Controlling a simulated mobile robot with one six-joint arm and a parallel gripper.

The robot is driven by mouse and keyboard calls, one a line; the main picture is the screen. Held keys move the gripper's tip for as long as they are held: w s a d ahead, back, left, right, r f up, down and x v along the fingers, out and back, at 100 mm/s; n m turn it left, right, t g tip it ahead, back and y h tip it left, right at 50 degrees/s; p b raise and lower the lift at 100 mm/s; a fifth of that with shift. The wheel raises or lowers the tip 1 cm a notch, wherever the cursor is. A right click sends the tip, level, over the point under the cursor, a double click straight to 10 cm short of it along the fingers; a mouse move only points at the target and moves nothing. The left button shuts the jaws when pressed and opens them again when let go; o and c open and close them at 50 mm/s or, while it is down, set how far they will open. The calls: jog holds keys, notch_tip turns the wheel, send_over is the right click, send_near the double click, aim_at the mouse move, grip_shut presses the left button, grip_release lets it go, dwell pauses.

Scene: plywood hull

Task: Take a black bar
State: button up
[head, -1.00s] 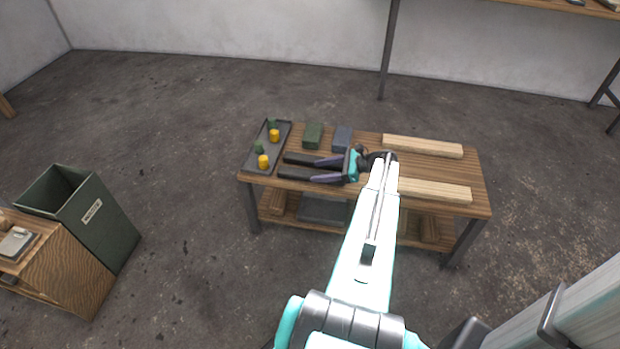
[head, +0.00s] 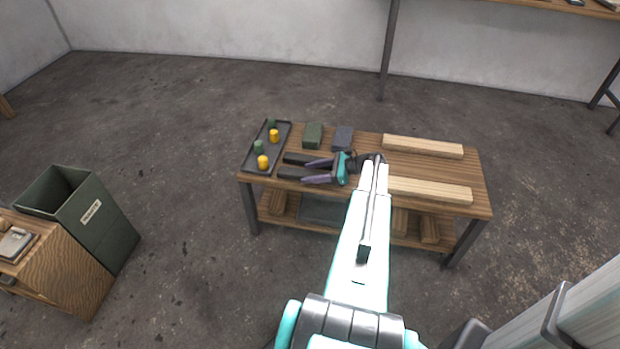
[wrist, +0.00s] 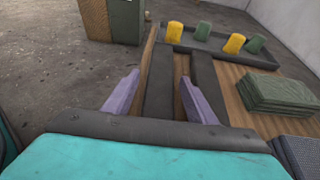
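Two black bars lie side by side on the wooden bench, pointing toward the tray at its left end. The near bar (head: 289,172) is the left bar (wrist: 158,85) in the wrist view. The far bar (head: 296,157) is the right one (wrist: 204,80) there. My gripper (head: 306,171) is open, with two purple fingers spread. In the wrist view my gripper (wrist: 158,76) has the near bar between its fingers, with gaps visible. The right finger shows between the bars, overlapping the far bar in the picture. Finger height above the bench is unclear.
A dark tray (head: 251,161) with yellow and green pieces stands at the bench's left end. Pale wooden beams (head: 430,190) lie right. A green bin (head: 103,222) stands left.

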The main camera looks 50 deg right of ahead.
aim_at(311, 174)
grip_shut()
jog(key=shift+r, duration=0.1)
jog(key=shift+r, duration=0.75)
notch_tip(311, 174, up, 2)
jog(key=shift+r+p, duration=0.2)
jog(key=shift+p, duration=0.25)
jog(key=s+a+r, duration=0.1)
jog(key=s+a, duration=0.7)
jog(key=a, duration=0.6)
jog(key=shift+p, duration=0.45)
